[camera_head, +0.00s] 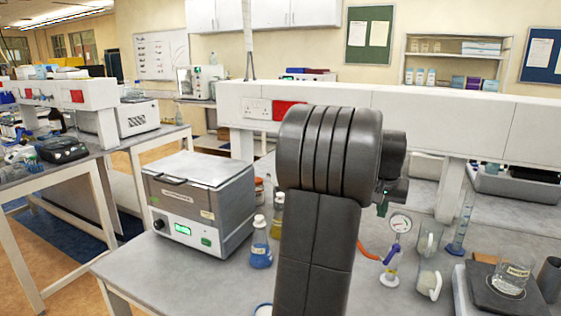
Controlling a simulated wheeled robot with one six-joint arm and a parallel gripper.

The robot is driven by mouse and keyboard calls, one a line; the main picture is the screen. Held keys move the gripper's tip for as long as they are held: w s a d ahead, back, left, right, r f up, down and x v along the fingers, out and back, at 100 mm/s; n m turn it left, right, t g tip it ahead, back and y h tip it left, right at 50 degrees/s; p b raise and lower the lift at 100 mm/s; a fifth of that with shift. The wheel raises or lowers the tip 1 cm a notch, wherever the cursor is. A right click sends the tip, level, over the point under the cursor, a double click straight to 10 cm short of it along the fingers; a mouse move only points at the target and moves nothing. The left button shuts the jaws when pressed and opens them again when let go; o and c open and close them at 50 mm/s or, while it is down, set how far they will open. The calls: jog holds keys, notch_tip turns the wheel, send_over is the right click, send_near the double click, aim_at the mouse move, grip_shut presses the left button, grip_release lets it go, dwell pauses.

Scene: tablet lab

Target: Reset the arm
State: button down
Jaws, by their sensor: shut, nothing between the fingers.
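My arm, dark grey, rises from the bottom middle of the head view to a thick ribbed joint. My gripper (382,208) shows only in small part at the right of that joint, beside a small green light. It is shut and empty, above the grey bench (222,283). The rest of the gripper and wrist is hidden behind my arm.
A grey box-shaped instrument (200,203) stands left of my arm, with a flask of blue liquid (261,245) beside it. Right of my arm are a round gauge (400,223), glass vessels (428,277), a measuring cylinder (460,230) and a beaker (511,277) on a dark plate.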

jog(key=shift+v, duration=2.5)
jog(key=shift+s, duration=0.1)
